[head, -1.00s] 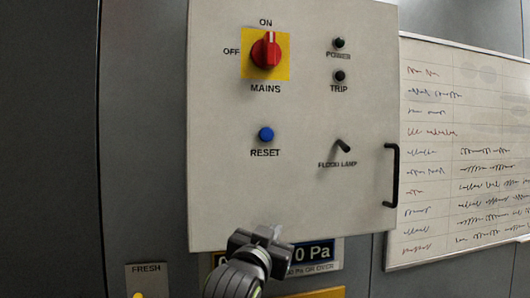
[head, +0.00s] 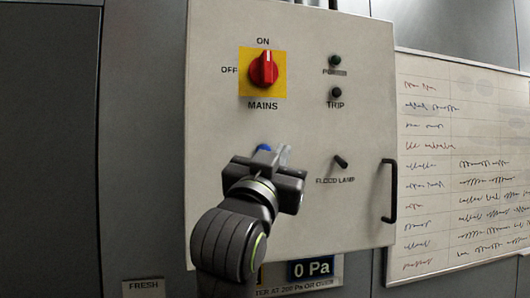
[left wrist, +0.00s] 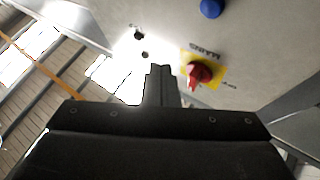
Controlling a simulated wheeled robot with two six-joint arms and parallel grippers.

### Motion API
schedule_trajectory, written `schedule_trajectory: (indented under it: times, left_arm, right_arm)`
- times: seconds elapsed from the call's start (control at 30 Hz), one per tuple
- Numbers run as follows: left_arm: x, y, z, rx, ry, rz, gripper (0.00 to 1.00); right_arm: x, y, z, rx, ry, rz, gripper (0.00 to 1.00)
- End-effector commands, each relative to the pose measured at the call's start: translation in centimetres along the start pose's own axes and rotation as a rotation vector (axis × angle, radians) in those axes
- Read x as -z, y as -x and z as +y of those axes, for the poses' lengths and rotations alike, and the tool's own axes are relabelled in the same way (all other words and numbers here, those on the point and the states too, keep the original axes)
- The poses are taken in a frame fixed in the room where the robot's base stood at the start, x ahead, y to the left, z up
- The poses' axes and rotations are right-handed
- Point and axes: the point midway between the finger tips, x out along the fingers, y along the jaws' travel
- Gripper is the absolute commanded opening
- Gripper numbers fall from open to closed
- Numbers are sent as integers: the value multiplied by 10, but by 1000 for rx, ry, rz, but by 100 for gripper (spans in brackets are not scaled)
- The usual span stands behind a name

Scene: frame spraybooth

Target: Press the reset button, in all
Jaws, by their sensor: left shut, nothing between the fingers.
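The grey control panel (head: 225,190) fills the middle of the head view. Its blue reset button (head: 263,148) shows only in part above my left gripper (head: 276,154), which hides the rest and the RESET label. My left gripper is shut and empty, its fingertips close in front of the panel beside the button; I cannot tell whether they touch. In the left wrist view the blue button (left wrist: 211,8) is at the top edge, up and right of the shut fingers (left wrist: 160,78), apart from them in the picture. My right gripper is in neither view.
The red mains switch (head: 263,70) on its yellow plate is above, its handle towards ON. The power lamp (head: 335,61), trip lamp (head: 337,92), flood lamp toggle (head: 341,161) and black door handle (head: 390,190) are to the right. A whiteboard (head: 460,165) hangs further right.

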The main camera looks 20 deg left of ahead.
Motion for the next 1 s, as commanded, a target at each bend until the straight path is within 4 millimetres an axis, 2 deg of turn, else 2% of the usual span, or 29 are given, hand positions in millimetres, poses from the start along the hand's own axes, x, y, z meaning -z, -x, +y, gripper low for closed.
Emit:
schedule_trajectory:
  times: [0.17, 0.7, 1.0]
  left_arm:
    - [-4, -7, -5, 2, -3, -2, 0]
    - [-39, -55, -40, 1, -1, -3, 0]
    - [-45, -62, -45, 0, 0, -1, 0]
  right_arm:
    - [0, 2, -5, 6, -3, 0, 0]
    - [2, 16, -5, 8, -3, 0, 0]
    - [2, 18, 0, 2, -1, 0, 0]
